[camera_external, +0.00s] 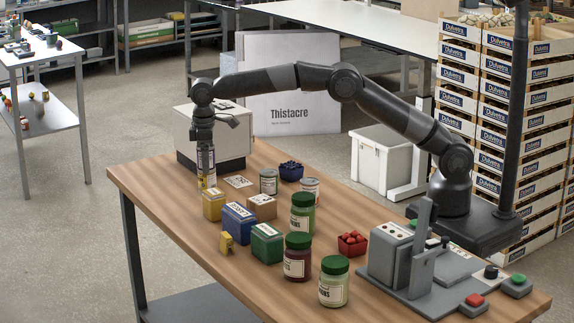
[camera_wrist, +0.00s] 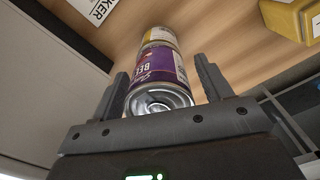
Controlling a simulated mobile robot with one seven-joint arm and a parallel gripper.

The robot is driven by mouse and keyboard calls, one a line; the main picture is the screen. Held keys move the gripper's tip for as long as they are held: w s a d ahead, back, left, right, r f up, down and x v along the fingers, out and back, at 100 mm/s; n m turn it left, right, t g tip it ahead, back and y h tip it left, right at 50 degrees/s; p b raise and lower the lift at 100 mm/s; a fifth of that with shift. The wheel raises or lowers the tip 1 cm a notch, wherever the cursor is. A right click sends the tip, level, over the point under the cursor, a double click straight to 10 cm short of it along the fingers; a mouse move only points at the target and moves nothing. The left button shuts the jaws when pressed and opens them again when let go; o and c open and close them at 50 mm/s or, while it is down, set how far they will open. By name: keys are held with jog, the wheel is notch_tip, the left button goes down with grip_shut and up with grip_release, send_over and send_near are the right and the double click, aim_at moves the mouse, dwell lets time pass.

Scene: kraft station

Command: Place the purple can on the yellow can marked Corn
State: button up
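The purple can (camera_wrist: 160,72), with "BEE" readable on its label, stands between the fingers of my gripper (camera_wrist: 161,66) in the wrist view. Narrow gaps show between the can and both fingers, so the gripper looks open around it. A yellow can (camera_wrist: 160,35) is in line directly beyond the purple can and appears to touch its end. In the external view, the purple can (camera_external: 206,159) is upright above the yellow can (camera_external: 207,181) at the table's far left, under my gripper (camera_external: 205,152). The yellow can's label text is not readable.
A yellow canister (camera_external: 213,207), a blue box (camera_external: 239,225) and a brown box (camera_external: 262,208) stand close in front. A white-grey box (camera_external: 216,135) is just behind. Jars, including a green one (camera_external: 303,215), stand to the right on the wooden table (camera_external: 165,205).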

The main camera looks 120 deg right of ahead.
jog(key=shift+r, duration=0.1)
notch_tip(320, 180, up, 11)
jog(key=shift+w+f, duration=0.1)
jog(key=shift+r, duration=0.6)
